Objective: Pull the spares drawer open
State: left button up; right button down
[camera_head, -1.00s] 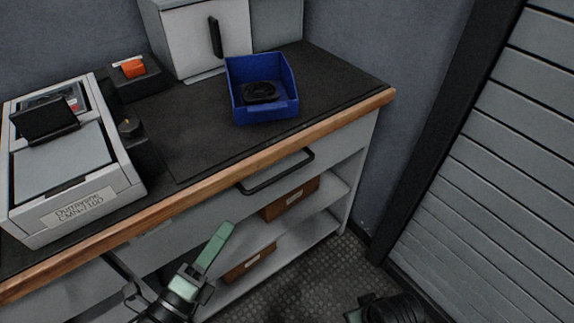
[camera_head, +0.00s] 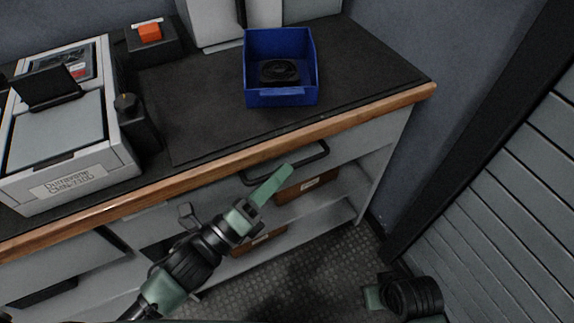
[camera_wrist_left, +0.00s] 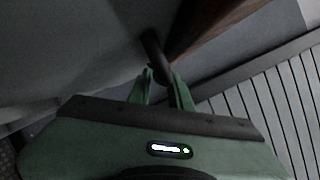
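The drawer (camera_head: 210,197) under the worktop looks shut, and its front carries a dark bar handle (camera_head: 318,152). My left gripper (camera_head: 285,172) is at the handle, with its green fingers overlapping the bar in the head view. In the left wrist view, the two green fingers (camera_wrist_left: 160,82) are apart. The dark handle (camera_wrist_left: 155,56) reaches down between their tips; I cannot tell whether they touch it. My right gripper (camera_head: 374,297) is low at the right, over the floor and away from the drawer; its fingers barely show.
A blue bin (camera_head: 281,97) with a black coil stands on the worktop (camera_head: 205,107) above the drawer. A grey labelled instrument (camera_head: 70,150) is at the left. Brown boxes (camera_head: 307,187) sit on open shelves below. A slatted grey shutter (camera_head: 500,210) is at the right.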

pick_arm(q)
jog(key=shift+x, duration=1.2)
grip_shut()
dwell(0.6)
